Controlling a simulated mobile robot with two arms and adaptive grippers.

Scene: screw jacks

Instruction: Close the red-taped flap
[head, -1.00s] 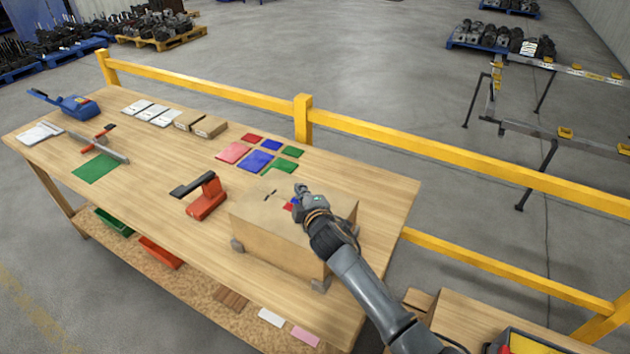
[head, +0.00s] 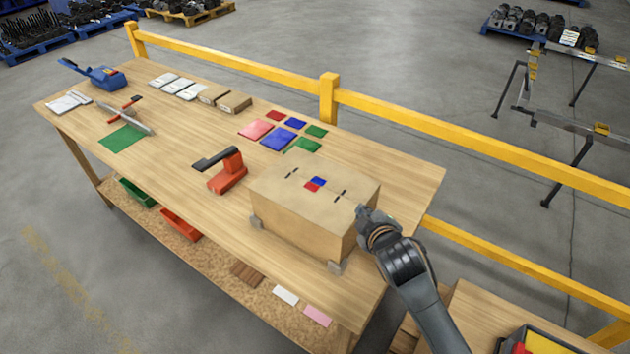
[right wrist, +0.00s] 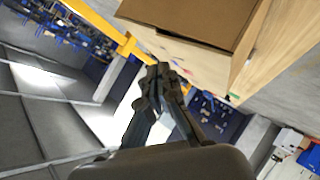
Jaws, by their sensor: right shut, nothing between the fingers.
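The cardboard box (head: 300,222) stands at the near right end of the workbench. Its top looks flat, with a red tape patch (head: 312,186) and a blue patch (head: 319,181) side by side near the middle. Dark slots lie on either side of them. My right gripper (head: 363,212) is shut and empty, just off the box's right side; I cannot tell whether it touches. In the right wrist view the shut fingertips (right wrist: 160,75) are below the brown box (right wrist: 195,22). My left gripper is not in view.
An orange-red tape dispenser (head: 228,172) stands left of the box. Coloured sheets (head: 278,139) lie behind it on the workbench (head: 180,150). A yellow rail (head: 420,128) runs along the far side. Another wooden surface (head: 480,315) is at the lower right.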

